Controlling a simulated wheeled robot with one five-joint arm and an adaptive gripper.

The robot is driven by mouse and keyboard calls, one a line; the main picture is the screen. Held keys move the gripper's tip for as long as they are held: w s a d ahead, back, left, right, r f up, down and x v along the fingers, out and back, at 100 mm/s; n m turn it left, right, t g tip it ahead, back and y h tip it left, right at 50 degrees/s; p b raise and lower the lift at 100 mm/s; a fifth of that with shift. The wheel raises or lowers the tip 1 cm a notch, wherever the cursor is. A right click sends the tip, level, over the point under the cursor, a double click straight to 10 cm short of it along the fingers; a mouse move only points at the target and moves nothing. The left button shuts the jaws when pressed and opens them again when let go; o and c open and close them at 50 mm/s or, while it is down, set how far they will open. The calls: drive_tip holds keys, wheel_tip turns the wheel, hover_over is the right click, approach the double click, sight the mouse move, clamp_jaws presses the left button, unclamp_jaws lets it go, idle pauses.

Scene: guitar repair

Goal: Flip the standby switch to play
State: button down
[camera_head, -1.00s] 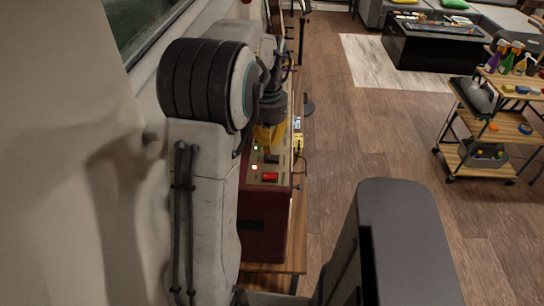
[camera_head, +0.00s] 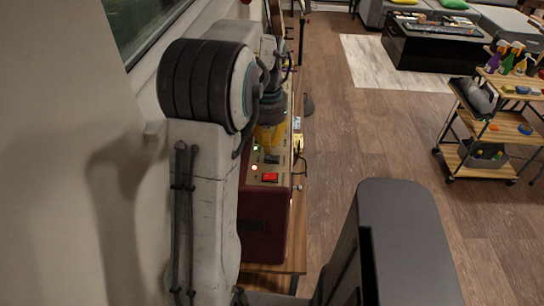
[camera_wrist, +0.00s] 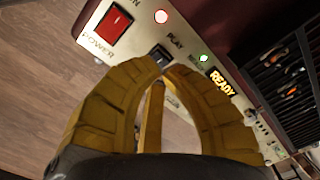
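A maroon amplifier (camera_head: 265,222) with a cream control panel stands along the wall; my arm hides part of it. The black standby switch (camera_wrist: 160,55), with "PLAY" printed beside it, is just beyond my fingertips in the wrist view and also shows in the head view (camera_head: 271,159). My yellow gripper (camera_wrist: 162,68) is shut and empty, its tips together right by the switch. I cannot tell whether they touch it. A green light (camera_wrist: 204,58) and an amber "READY" sign (camera_wrist: 222,83) are lit. The switch's exact tilt is unclear.
The red power switch (camera_wrist: 113,25) lies close to the standby switch, with a pale lit lamp (camera_wrist: 161,16) nearby. A small yellow object (camera_head: 298,143) is beside the amplifier. A wooden cart (camera_head: 506,128) stands at right; the floor between is clear.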

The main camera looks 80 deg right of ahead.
sight(268, 157)
drive_tip(key=shift+f+b, duration=1.4)
drive_tip(key=shift+f, duration=0.5)
idle(1.2)
drive_tip(key=shift+r, duration=0.2)
drive_tip(key=shift+r+p, duration=3.2)
drive_tip(key=shift+r, duration=0.2)
